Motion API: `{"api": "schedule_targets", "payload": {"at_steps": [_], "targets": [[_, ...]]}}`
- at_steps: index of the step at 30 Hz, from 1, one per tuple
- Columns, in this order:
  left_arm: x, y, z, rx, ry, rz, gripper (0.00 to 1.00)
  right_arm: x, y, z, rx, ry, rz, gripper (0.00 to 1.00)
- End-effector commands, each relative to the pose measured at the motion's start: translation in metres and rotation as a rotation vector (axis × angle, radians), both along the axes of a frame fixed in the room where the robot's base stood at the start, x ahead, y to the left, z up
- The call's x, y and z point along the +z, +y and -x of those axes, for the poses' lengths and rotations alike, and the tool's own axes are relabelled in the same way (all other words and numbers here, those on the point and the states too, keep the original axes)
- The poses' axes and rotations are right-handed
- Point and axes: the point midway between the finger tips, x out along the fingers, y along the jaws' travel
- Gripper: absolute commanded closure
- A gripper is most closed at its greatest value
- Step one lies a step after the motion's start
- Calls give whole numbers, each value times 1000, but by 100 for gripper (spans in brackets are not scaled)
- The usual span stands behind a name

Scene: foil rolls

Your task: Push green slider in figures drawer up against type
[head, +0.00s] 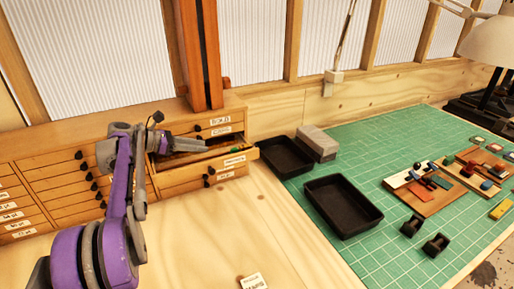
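The open drawer (205,171) sticks out of the wooden cabinet, with a white label on its front; the label is too small to read. Inside it, near its right end, is a small green piece (236,151), which looks like the green slider. My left gripper (206,149) reaches over the open drawer from the left, its tip pointing right and a little short of the green piece. Its fingers show as one narrow grey shape, so their opening is unclear. The type in the drawer is too small to make out. My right gripper is out of view.
A wooden post (200,55) stands on the cabinet behind the drawer. Black trays (343,204) and a grey block (316,142) are on the green mat (420,135) to the right. A card (254,282) lies on the otherwise bare bench in front.

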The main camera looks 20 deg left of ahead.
Motion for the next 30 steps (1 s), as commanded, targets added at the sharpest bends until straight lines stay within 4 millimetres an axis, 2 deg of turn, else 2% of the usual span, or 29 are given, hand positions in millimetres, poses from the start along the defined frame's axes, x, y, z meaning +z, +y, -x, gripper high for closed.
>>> {"api": "schedule_targets", "payload": {"at_steps": [5, 18, 24, 30], "targets": [[-7, -8, -8, 0, 1, 0, 68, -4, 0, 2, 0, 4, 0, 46], [-37, -55, -63, 0, 1, 0, 68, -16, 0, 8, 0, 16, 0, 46], [-42, -63, -73, 2, 0, 0, 68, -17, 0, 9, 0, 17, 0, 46], [-42, -64, -74, 3, 0, 0, 68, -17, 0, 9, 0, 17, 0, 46]]}}
